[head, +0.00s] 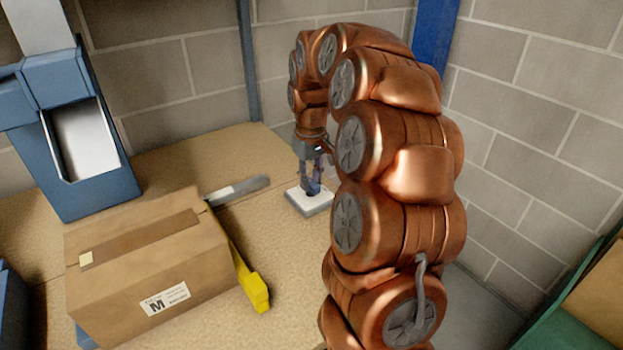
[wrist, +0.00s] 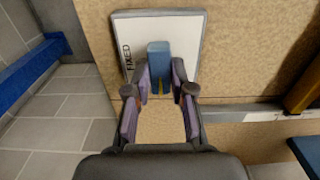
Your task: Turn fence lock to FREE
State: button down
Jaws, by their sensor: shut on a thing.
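The fence lock is a white plate (wrist: 133,28) with a blue lever (wrist: 158,56) standing on it. The word FIXED reads along the plate's left edge in the wrist view; no FREE mark is visible. In the head view the plate (head: 319,205) lies on the tan board, below my gripper (head: 312,180). In the wrist view my gripper (wrist: 161,75) has one finger on each side of the blue lever and is shut on it. The lever points roughly along the plate's length of view, away from my palm.
A cardboard box (head: 150,262) stands on the tan worktop (head: 190,160), left of the lock. A grey bar (head: 238,188) and a yellow strip (head: 252,287) lie beside it. A blue bin (head: 75,150) is at left. Block walls and a blue post (head: 435,35) stand behind.

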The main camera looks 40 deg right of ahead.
aim_at(311, 182)
dwell(0.4)
jog(key=c, duration=1)
grip_release()
jog(key=shift+r, duration=0.1)
notch_tip(311, 182, up, 12)
